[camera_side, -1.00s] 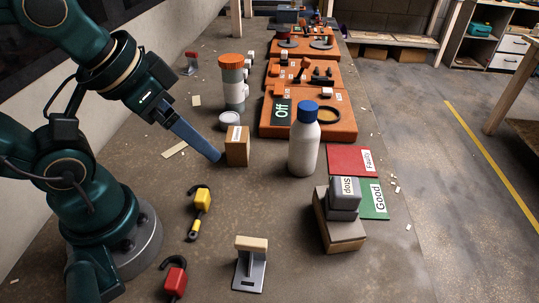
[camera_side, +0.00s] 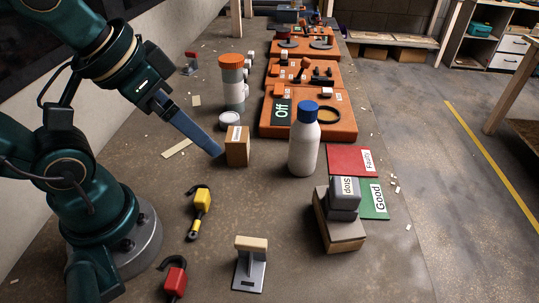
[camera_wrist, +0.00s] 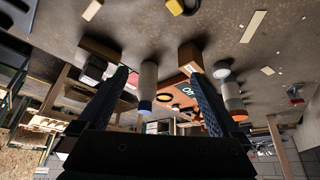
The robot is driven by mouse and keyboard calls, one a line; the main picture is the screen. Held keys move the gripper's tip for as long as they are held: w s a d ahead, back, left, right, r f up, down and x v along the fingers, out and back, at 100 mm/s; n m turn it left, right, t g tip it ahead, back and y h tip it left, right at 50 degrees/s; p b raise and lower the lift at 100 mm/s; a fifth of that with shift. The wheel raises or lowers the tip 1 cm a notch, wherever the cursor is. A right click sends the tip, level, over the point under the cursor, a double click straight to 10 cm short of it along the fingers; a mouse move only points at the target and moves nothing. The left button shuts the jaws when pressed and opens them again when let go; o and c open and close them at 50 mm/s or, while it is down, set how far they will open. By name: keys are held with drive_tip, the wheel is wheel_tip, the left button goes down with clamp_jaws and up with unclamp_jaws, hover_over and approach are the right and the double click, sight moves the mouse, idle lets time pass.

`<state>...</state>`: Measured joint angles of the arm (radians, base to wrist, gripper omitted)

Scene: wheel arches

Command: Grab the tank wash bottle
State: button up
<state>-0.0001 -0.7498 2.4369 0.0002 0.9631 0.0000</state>
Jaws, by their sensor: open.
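A white bottle with a blue cap (camera_side: 304,146) stands upright on the bench right of centre. No label on it is readable. In the wrist view, which is upside down, the bottle (camera_wrist: 148,78) shows between my two fingers, farther out. My gripper (camera_side: 219,153) is at the left of the bottle in the side view, apart from it, next to a small cardboard box. Its fingers (camera_wrist: 160,74) are spread and hold nothing. A white container with an orange lid (camera_side: 232,82) stands farther back on the left.
The small cardboard box (camera_side: 237,150) is close to my fingertips. A grey Stop block (camera_side: 343,194) sits on a wooden block near red (camera_side: 345,161) and green (camera_side: 374,205) mats. Orange trays (camera_side: 345,131) lie behind the bottle.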

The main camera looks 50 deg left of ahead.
drive_tip(key=w+a+r+m+y, duration=0.3)
drive_tip(key=w+a+m, duration=0.1)
drive_tip(key=m, duration=0.3)
drive_tip(key=m+t, duration=0.8)
drive_tip(key=m, duration=1.9)
hover_over(298, 132)
drive_tip(key=shift+h, duration=0.3)
drive_tip(key=f, duration=1.1)
drive_tip(key=shift+w+f, duration=0.25)
drive_tip(key=shift+f, duration=0.15)
drive_tip(key=shift+w+f, duration=0.1)
drive_tip(key=shift+f, duration=0.3)
drive_tip(key=shift+x, duration=2.5)
